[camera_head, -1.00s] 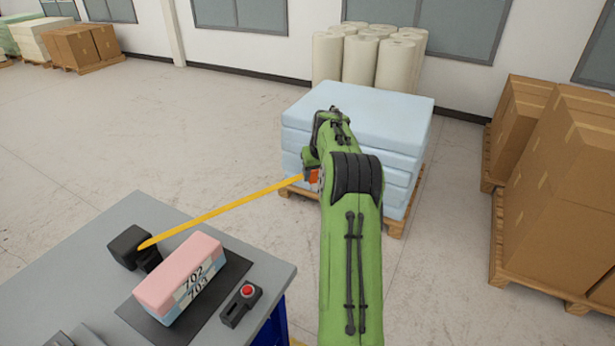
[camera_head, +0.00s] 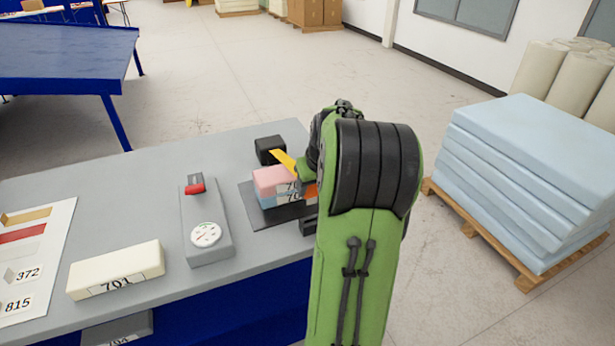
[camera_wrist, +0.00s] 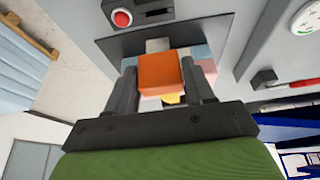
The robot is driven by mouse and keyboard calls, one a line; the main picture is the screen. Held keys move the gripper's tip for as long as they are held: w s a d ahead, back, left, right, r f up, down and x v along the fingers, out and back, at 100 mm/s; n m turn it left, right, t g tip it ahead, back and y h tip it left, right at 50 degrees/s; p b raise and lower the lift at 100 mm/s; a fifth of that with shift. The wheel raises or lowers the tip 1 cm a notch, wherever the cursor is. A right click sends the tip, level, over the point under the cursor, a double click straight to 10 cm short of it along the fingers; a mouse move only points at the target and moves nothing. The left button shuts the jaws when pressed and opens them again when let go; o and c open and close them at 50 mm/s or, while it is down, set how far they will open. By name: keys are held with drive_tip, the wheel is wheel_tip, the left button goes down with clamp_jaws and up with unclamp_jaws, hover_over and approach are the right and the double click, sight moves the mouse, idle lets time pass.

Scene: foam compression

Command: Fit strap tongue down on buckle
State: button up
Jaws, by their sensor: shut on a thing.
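The orange strap tongue (camera_wrist: 159,74) is between the two fingers of my gripper (camera_wrist: 160,70), with a small grey plate (camera_wrist: 158,45) showing beyond it. In the head view an orange bit (camera_head: 311,190) shows beside my arm. The yellow strap (camera_head: 284,160) runs from a black block (camera_head: 270,149) across the pink and blue foam blocks (camera_head: 272,187) to my gripper. The dark buckle (camera_wrist: 150,13) with a round red button lies beyond the tongue, apart from it in the wrist view. In the head view the buckle (camera_head: 308,224) is mostly behind my arm.
The foam stands on a dark mat (camera_head: 258,212). A grey gauge (camera_head: 206,240) with dial and red part, and a cream block (camera_head: 117,269), are on the table (camera_head: 150,165) to the left. A blue foam stack (camera_head: 530,170) stands right, off the table.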

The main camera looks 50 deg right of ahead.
sight(313, 197)
drive_tip(key=shift+a, duration=0.2)
drive_tip(key=shift+w+f, duration=0.1)
drive_tip(key=shift+f, duration=0.1)
drive_tip(key=shift+d+f+b, duration=0.1)
drive_tip(key=shift+f+b, duration=1.95)
drive_tip(key=shift+f, duration=0.3)
drive_tip(key=shift+f, duration=0.25)
drive_tip(key=shift+f+b, duration=1.7)
drive_tip(key=shift+f, duration=0.2)
drive_tip(key=o, duration=1.1)
drive_tip(key=shift+r, duration=0.1)
